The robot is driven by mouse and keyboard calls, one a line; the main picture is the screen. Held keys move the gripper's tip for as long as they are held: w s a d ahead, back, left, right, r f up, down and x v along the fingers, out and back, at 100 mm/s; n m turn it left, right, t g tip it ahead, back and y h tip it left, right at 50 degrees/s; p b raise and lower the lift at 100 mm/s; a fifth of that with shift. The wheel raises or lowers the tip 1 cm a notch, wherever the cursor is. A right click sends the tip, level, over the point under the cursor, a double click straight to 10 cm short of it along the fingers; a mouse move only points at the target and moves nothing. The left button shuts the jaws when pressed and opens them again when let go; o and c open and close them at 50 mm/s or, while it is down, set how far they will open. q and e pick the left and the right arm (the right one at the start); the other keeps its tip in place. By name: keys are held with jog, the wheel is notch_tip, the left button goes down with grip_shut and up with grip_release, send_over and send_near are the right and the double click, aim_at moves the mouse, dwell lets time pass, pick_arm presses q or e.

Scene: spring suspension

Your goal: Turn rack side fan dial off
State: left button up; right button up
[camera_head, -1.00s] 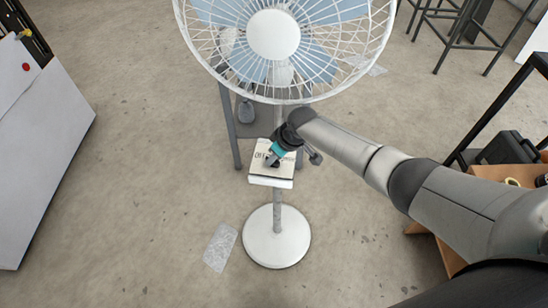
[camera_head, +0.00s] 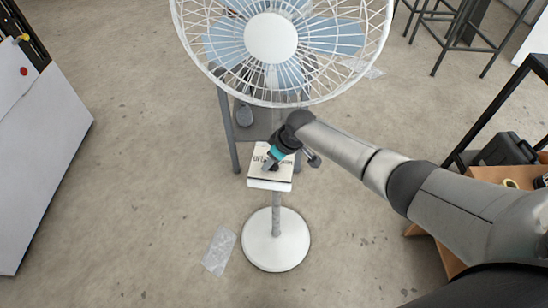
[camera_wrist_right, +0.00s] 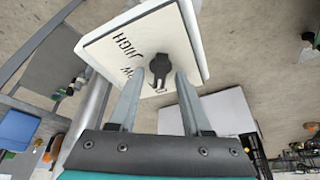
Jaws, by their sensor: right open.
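The white pedestal fan (camera_head: 271,38) stands upright in the head view. Its control box (camera_head: 270,184) is on the pole below the fan head, with dark lettering on its top face. In the head view my right gripper (camera_head: 268,164) covers most of the dial. My left gripper is not in view.
The fan's round base (camera_head: 275,240) stands on the concrete floor beside a clear plastic sheet (camera_head: 219,250). A grey stool (camera_head: 230,130) is behind the pole. A white cabinet (camera_head: 40,160) is at left, and a rack with a black case (camera_head: 510,149) at right.

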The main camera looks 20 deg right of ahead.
jog(key=shift+s+d+r, duration=0.1)
jog(key=shift+r, duration=0.3)
jog(key=p+v, duration=0.2)
jog(key=v, duration=1.2)
jog(key=shift+r+p, duration=0.15)
jog(key=shift+p, duration=0.25)
jog(key=shift+s, duration=0.1)
